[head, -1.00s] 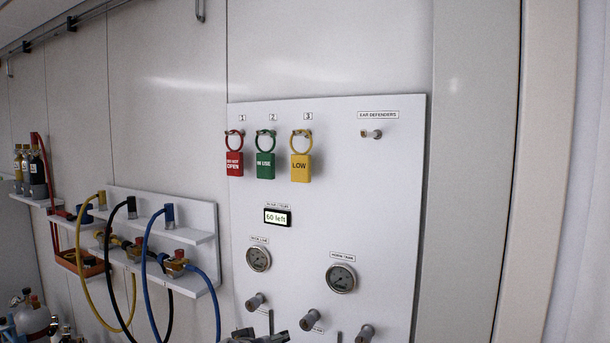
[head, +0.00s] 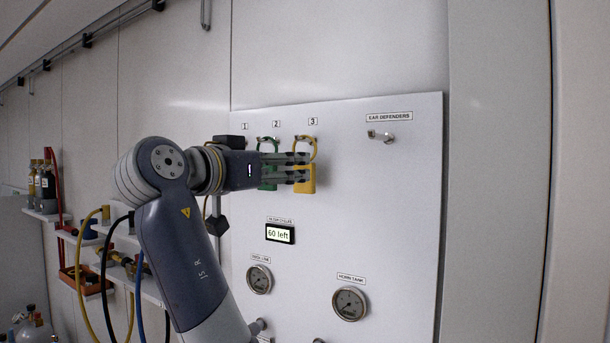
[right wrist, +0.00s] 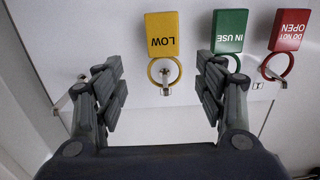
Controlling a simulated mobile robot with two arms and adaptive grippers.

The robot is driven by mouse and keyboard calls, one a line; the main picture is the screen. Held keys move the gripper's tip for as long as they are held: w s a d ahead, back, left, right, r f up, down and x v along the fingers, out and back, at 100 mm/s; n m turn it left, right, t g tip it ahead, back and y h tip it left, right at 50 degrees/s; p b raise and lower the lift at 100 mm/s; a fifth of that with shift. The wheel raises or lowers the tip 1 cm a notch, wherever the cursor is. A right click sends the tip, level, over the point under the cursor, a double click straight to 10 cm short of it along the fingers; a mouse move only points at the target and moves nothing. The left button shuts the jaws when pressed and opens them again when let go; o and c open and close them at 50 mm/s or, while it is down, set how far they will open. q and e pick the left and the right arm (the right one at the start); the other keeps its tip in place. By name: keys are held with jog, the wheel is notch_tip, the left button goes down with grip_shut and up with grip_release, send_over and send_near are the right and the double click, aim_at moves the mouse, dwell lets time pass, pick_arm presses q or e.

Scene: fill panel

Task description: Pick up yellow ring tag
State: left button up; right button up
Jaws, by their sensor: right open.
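The yellow ring tag, marked LOW, hangs on the peg under label 3 of the white panel (head: 400,220). Its yellow ring (head: 314,146) shows above my fingers and its yellow plate (head: 305,185) is partly covered by them. My right gripper (head: 300,167) is open and reaches in from the left in front of the panel. In the right wrist view, where the labels are upside down, the yellow ring (right wrist: 154,70) lies between the spread fingers of the right gripper (right wrist: 162,85), and nothing is held. Whether a finger touches the tag cannot be told. My left gripper is out of view.
The green IN USE tag (right wrist: 229,30) hangs close beside the yellow one, partly behind my fingers in the head view. The red DO NOT OPEN tag (right wrist: 290,30) hangs beyond it. An ear defenders peg (head: 382,137) is to the right. Gauges (head: 350,303) sit below.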

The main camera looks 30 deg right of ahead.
aim_at(302, 167)
jog(key=p+x, duration=0.1)
jog(key=x, duration=0.4)
jog(key=shift+f, duration=0.1)
jog(key=p+x, duration=0.1)
jog(key=x, duration=0.1)
jog(key=p+x, duration=0.2)
jog(key=shift+w+p, duration=0.3)
jog(key=shift+w, duration=0.1)
jog(key=shift+w+d+f, duration=0.1)
jog(key=shift+d+f, duration=0.05)
jog(key=shift+d, duration=0.15)
jog(key=shift+c, duration=0.6)
jog(key=shift+a, duration=0.2)
jog(key=c, duration=0.9)
